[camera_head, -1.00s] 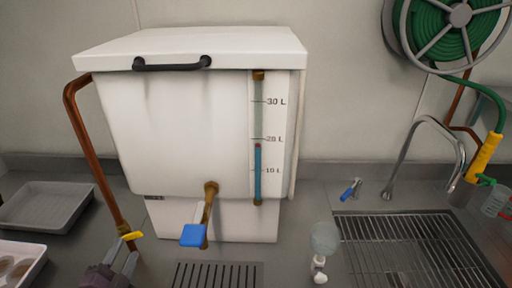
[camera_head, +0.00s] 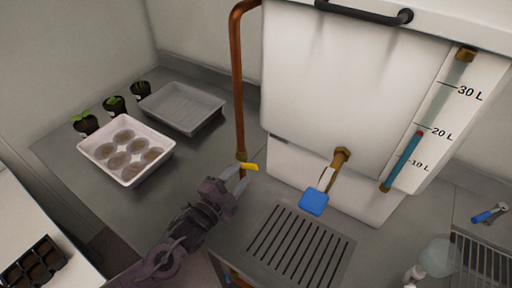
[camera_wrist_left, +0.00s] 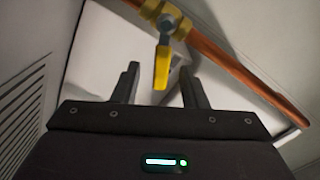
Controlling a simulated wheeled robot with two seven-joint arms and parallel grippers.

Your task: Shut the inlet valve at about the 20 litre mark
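The inlet valve has a yellow lever (camera_head: 249,166) low on the copper pipe (camera_head: 238,90), left of the white tank (camera_head: 350,75). The lever sticks out sideways from the pipe. My left gripper (camera_head: 238,181) is open right at the lever. In the left wrist view the yellow lever (camera_wrist_left: 162,66) sits between the two spread fingers (camera_wrist_left: 160,88), with gaps on both sides. The sight gauge (camera_head: 408,155) shows a blue column with a red top just below the 20 L mark. My right gripper is not in view.
A blue-handled outlet tap (camera_head: 314,201) on the tank's front hangs over a slotted drain (camera_head: 299,247). A white tray with round pots (camera_head: 127,121), an empty grey tray (camera_head: 182,98) and small seedling pots (camera_head: 115,105) stand left. A bottle (camera_head: 437,256) stands at right.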

